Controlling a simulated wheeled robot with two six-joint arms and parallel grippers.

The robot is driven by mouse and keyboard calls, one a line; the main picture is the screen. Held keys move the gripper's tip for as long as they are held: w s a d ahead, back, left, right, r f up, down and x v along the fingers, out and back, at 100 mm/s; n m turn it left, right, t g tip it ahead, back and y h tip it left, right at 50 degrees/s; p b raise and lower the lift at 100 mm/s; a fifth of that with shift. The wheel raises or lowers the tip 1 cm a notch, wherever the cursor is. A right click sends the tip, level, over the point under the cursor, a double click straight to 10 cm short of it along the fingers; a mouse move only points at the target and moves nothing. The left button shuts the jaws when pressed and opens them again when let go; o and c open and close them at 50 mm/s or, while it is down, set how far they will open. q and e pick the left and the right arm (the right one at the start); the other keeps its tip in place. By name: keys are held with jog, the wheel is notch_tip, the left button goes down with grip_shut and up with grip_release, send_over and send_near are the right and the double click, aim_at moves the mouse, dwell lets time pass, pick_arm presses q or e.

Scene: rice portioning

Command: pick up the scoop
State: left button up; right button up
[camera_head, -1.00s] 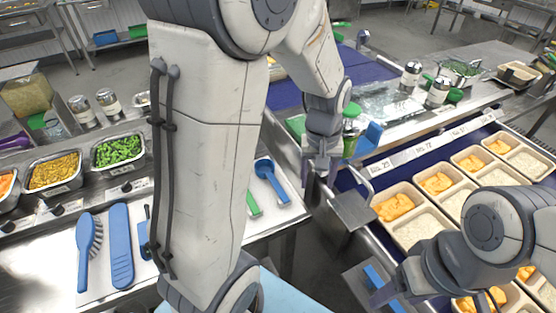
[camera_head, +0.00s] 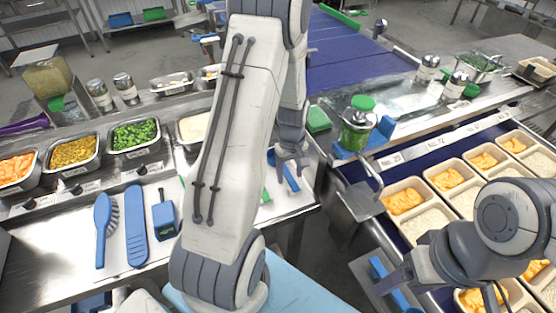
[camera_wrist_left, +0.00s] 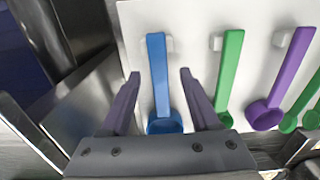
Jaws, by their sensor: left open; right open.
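The blue scoop (camera_wrist_left: 158,75) lies on a white board in the left wrist view, its handle pointing away and its bowl close to my gripper's base. In the head view it shows partly (camera_head: 290,183) behind my left arm. My left gripper (camera_head: 292,165) is open above it; in the left wrist view the two fingers (camera_wrist_left: 160,88) stand on either side of the scoop with gaps. A green scoop (camera_wrist_left: 230,70) and a purple scoop (camera_wrist_left: 290,75) lie to its right. My right gripper (camera_head: 390,284) is open at the lower right, away from the scoops.
A blue brush (camera_head: 102,235), a blue spatula-like tool (camera_head: 136,230) and a small blue tool (camera_head: 163,215) lie on the left counter. Food pans, such as the green one (camera_head: 135,134), line its back. Filled trays (camera_head: 403,200) stand on the right. My left arm hides part of the counter.

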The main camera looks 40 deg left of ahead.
pick_arm(q)
notch_tip(320, 180, down, 2)
jog(key=shift+f, duration=0.15)
grip_shut()
dwell(0.3)
jog(key=shift+r, duration=0.8)
notch_tip(320, 180, up, 3)
jog(key=shift+f+b, duration=0.1)
jog(key=shift+b, duration=0.4)
jog(key=s+d+r+p, duration=0.4)
jog(key=s+r+p, duration=0.1)
jog(key=s+r, duration=0.6)
jog(key=shift+r, duration=0.85)
